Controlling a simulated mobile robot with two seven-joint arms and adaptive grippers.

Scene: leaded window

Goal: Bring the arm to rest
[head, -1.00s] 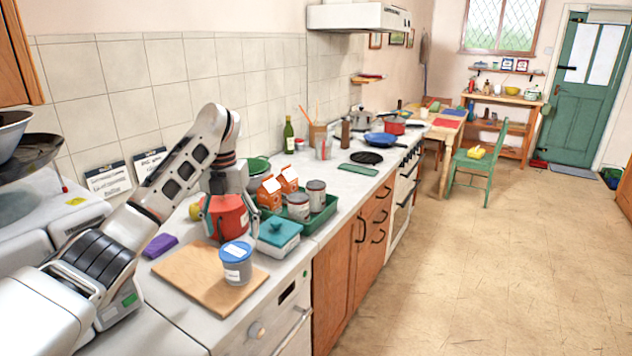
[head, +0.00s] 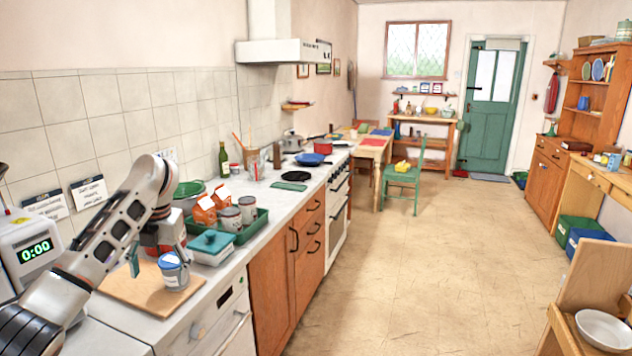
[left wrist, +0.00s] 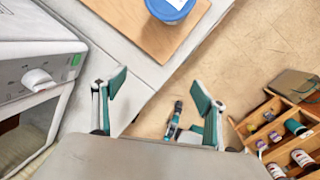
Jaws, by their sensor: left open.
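My left gripper (head: 158,258) is at the near end of the worktop, close to the grey tin with the blue lid (head: 174,270). In the left wrist view my left gripper (left wrist: 159,88) is open, with nothing between its green-padded fingers. The blue-lidded tin (left wrist: 170,8) shows at the top of that view, beyond the fingertips. It stands upright on the wooden board (head: 128,288), apart from the fingers as seen there. The arm comes in from the lower left and bends high at the elbow.
A green tray (head: 256,229) with cartons and tins and a teal-lidded box (head: 211,247) stand behind the board. A white appliance with a clock (head: 32,250) stands at left. The floor (head: 420,270) is clear.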

